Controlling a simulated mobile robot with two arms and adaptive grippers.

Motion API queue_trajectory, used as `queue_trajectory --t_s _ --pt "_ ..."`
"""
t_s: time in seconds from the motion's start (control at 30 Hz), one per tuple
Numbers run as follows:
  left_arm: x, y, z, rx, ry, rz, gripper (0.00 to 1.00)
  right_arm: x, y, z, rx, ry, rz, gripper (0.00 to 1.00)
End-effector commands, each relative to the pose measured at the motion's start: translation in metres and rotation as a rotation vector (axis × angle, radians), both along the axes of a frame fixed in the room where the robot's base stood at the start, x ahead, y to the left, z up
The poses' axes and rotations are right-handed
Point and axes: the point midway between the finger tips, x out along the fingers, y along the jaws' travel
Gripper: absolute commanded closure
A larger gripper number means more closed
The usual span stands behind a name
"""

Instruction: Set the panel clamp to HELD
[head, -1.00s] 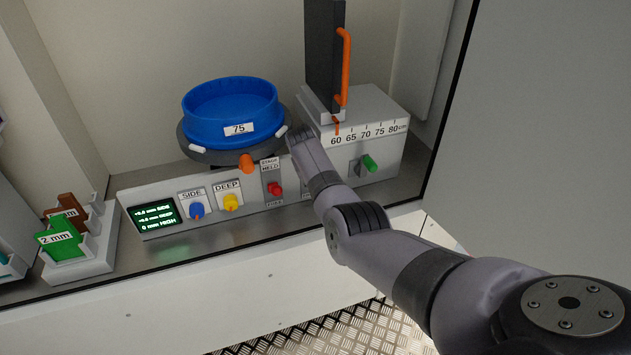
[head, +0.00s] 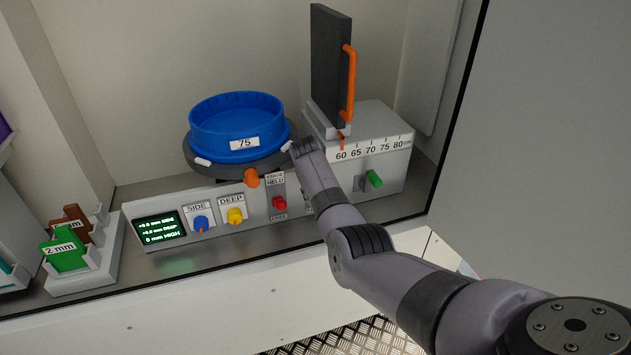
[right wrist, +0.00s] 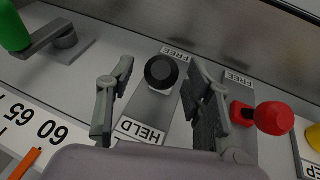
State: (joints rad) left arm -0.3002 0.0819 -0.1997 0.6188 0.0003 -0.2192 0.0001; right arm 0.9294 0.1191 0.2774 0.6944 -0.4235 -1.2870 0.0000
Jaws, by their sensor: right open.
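The panel clamp's black knob (right wrist: 162,72) stands on a grey plate between a FREE label (right wrist: 175,53) and a HELD label (right wrist: 140,131) in the right wrist view. The knob head shows nearer the FREE label. My right gripper (right wrist: 160,78) is open, with one finger on each side of the knob; I cannot tell whether either touches it. In the head view my right arm (head: 350,230) hides the gripper and the clamp knob. The dark upright panel (head: 328,55) with an orange handle stands on the scale block (head: 372,125). My left gripper is not in view.
The red stage knob (right wrist: 272,118) is close beside my right gripper's right finger. A green lever (right wrist: 14,30) is at the left. The head view shows a blue sieve (head: 238,125), yellow DEEP knob (head: 235,215), blue SIDE knob (head: 201,223) and display (head: 160,228).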

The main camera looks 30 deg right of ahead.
Motion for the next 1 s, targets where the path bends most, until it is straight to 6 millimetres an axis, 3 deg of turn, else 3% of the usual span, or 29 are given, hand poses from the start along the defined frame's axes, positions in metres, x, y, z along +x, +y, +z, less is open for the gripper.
queue_trajectory --t_s 0.6,1.0 --pt "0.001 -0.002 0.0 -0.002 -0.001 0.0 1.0 -0.023 0.033 0.089 0.0 -0.002 0.003 0.53" --pt "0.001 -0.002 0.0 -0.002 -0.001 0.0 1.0 -0.026 0.036 0.097 0.0 -0.001 0.001 0.53"
